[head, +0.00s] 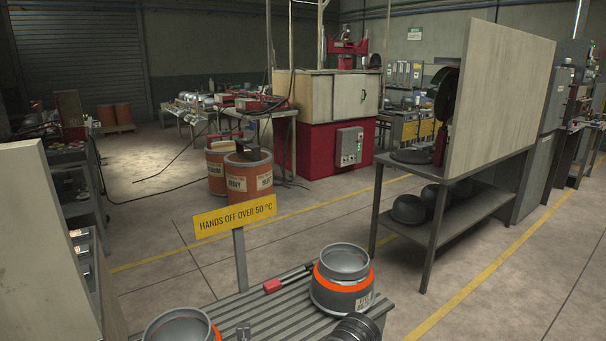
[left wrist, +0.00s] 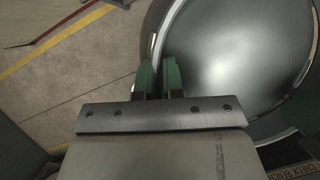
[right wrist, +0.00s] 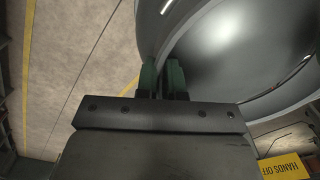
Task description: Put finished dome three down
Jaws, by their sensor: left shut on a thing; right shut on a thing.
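A large shiny grey metal dome (left wrist: 235,60) fills the right side of the left wrist view. My left gripper (left wrist: 158,75) is shut on its edge with green finger pads. In the right wrist view a like grey dome (right wrist: 235,50) appears, and my right gripper (right wrist: 163,78) is shut on its edge. It looks like one dome held from two sides, but no single view shows both grips. The head view shows neither gripper nor the held dome. Two grey metal vessels with orange bands, one at the right (head: 345,262) and one at the left (head: 180,327), stand on the slatted bench (head: 255,316).
A yellow hot-warning sign (head: 235,215) stands on a post at the bench's back edge. A red-handled tool (head: 272,286) lies behind the vessels. A dark ribbed object (head: 356,328) is at the front. A shelf table (head: 450,205) with dark bowls stands to the right.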

